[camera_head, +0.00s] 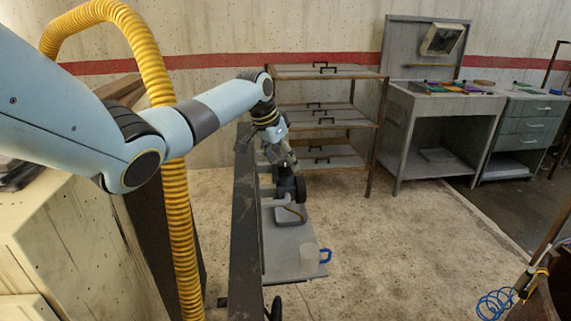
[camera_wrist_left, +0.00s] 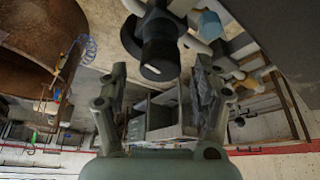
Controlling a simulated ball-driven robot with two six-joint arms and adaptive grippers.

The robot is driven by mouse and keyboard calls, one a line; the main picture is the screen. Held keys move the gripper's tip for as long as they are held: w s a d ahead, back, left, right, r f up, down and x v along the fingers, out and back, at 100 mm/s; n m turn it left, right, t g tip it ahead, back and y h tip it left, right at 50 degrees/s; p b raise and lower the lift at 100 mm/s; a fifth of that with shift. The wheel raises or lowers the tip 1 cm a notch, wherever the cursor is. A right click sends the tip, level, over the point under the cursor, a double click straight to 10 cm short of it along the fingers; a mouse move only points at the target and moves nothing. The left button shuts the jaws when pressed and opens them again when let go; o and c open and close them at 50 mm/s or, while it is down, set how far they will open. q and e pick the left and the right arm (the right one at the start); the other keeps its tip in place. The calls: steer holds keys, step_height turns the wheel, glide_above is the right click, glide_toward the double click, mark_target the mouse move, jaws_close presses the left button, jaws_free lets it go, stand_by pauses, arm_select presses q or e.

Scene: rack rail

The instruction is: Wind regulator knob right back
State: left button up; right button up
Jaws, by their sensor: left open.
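The regulator knob (camera_wrist_left: 160,52) is a dark, thick round cylinder with a pale mark on its side. It shows large in the left wrist view, at the top centre. In the head view the dark knob (camera_head: 291,187) sits low beside the dark rail, just below my gripper. My left gripper (camera_head: 286,162) points down at it. In the left wrist view its two fingers (camera_wrist_left: 160,70) are spread wide, one on each side of the knob's near end, with gaps visible. The fingers hold nothing. My right gripper is in neither view.
A dark upright rail (camera_head: 246,230) runs close beside my left arm. A grey board (camera_head: 283,245) with a clear cup and a blue handle lies below. A shelf rack (camera_head: 325,72) and a workbench (camera_head: 440,105) stand behind. The floor at centre right is clear.

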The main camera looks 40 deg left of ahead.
arm_select(q)
steer(key=shift+x, duration=1.2)
steer(key=shift+r, duration=0.1)
steer(key=c, duration=1.2)
